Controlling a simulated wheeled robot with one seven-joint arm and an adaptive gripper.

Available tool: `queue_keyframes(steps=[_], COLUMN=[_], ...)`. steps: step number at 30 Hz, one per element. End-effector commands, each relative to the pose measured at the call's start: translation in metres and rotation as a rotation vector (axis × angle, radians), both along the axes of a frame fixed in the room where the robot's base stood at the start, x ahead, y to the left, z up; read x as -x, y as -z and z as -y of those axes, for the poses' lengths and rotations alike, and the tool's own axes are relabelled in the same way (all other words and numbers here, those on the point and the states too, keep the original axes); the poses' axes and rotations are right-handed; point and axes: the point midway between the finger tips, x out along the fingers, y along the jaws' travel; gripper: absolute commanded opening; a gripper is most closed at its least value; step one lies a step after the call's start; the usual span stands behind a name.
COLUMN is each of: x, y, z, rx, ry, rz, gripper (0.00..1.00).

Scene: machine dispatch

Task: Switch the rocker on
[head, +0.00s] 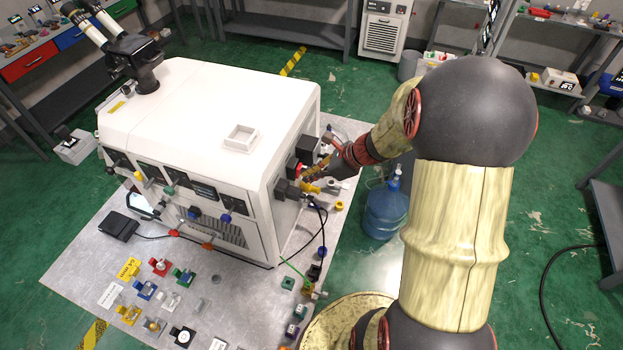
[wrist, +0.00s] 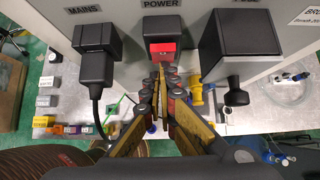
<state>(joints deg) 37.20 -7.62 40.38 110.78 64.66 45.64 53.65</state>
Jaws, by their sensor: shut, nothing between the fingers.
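The red rocker (wrist: 162,47) sits in a black housing (wrist: 163,27) under the POWER label, on the side of the white machine (head: 210,100). Its lit or pressed state cannot be told. My gripper (wrist: 162,72) is shut and empty, its fingertips just below the rocker in the wrist view and pointing at it. I cannot tell whether the tips touch it. In the head view my gripper (head: 318,172) is at the machine's right side, and my fingertips are hard to make out among the parts there.
A black plug with a cable (wrist: 95,68) sits under the MAINS label to the left. A large black box with a knob (wrist: 236,48) stands to the right, close to my fingers. A yellow fitting (wrist: 195,92) is below. A blue water jug (head: 385,212) stands beside the platform.

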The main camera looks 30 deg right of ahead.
Motion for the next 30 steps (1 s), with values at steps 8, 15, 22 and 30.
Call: queue_keyframes(steps=[8,15,22,30], x=[0.000,0.000,0.000,0.000], y=[-0.006,-0.017,-0.017,-0.018], z=[0.000,0.000,0.000,0.003], rx=[0.001,0.001,-0.001,0.001], ry=[0.000,0.001,0.001,0.000], rz=[-0.001,0.000,0.000,-0.001], gripper=[0.00,0.00,0.00,0.00])
